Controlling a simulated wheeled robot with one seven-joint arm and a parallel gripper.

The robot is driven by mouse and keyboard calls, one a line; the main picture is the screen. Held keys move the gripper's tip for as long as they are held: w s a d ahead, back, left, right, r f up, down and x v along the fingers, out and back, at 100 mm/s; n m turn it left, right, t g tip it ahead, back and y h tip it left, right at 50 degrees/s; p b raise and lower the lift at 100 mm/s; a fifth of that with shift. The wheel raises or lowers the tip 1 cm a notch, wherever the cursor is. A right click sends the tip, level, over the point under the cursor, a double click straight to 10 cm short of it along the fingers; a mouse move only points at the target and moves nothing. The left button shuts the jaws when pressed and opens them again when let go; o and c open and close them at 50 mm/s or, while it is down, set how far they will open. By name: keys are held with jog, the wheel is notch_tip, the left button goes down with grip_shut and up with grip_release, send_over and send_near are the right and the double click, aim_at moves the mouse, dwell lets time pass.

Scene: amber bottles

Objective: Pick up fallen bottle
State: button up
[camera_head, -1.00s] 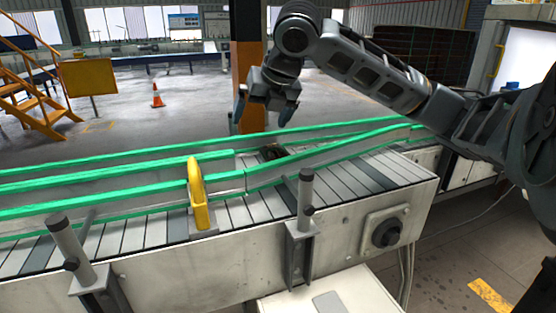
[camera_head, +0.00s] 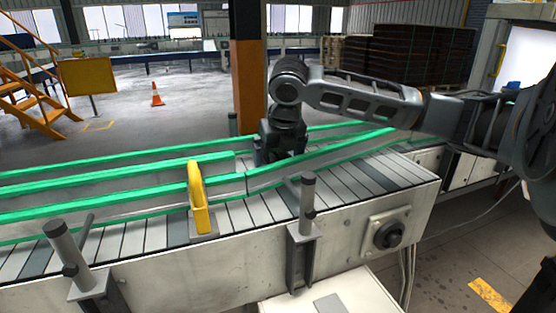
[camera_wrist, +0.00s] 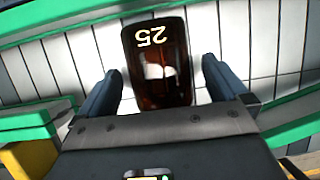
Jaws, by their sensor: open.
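The fallen amber bottle (camera_wrist: 158,70) lies on the conveyor slats in the wrist view, dark brown with a pale "25" on it that reads upside down. My gripper (camera_wrist: 170,85) is open, with one finger on each side of the bottle. In the head view my gripper (camera_head: 272,160) is down between the green-edged guide rails, and the bottle is hidden behind the rail and gripper there.
Green-topped guide rails (camera_head: 110,182) run along the conveyor (camera_head: 265,208) on both sides of the gripper. A yellow bracket (camera_head: 202,198) stands left of it. Grey posts (camera_head: 306,205) rise at the conveyor's front edge. An orange pillar (camera_head: 250,85) stands behind.

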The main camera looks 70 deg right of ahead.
jog(key=c, duration=1.2)
